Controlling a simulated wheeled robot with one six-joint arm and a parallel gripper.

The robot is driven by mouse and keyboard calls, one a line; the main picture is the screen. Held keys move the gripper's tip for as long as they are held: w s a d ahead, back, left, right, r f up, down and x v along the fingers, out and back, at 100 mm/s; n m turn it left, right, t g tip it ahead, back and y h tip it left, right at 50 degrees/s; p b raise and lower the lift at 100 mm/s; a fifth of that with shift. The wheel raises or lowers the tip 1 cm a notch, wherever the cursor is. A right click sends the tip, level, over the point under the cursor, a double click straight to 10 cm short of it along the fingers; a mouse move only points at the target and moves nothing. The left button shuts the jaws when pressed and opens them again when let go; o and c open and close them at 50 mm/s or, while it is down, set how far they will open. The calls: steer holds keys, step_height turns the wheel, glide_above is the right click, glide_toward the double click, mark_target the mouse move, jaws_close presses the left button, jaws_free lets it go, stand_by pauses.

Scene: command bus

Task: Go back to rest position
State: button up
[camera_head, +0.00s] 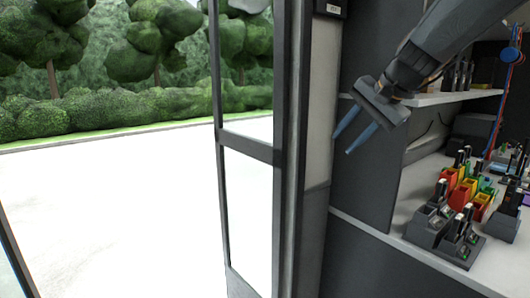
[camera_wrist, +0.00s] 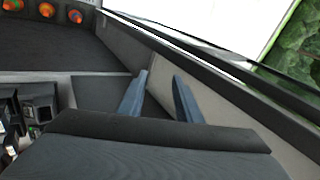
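My gripper (camera_head: 354,132) hangs from the arm at the upper right of the head view, in front of the dark cabinet side by the door frame. Its two blue-grey fingers are spread apart with nothing between them. In the wrist view the gripper (camera_wrist: 160,92) also shows its fingers apart and empty, over a dark and grey panel. It touches nothing that I can make out.
A glass door (camera_head: 248,150) stands left of my gripper, with pale ground and hedges outside. At right, a lower shelf (camera_head: 400,215) carries several radios in coloured chargers (camera_head: 465,188). An upper shelf (camera_head: 440,98) sits behind my arm. Orange round objects (camera_wrist: 46,10) show in the wrist view.

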steer(key=s+a+f+n+g+h+p, duration=0.1)
steer(key=s+f+n+g+h+p, duration=0.2)
steer(key=s+f, duration=2.1)
steer(key=s+n+g+h, duration=0.1)
steer(key=s+n+g, duration=0.2)
steer(key=n, duration=0.2)
steer(key=shift+s+a+f+n+p, duration=0.15)
steer(key=shift+a+n+p, duration=0.15)
steer(key=shift+a+n, duration=0.1)
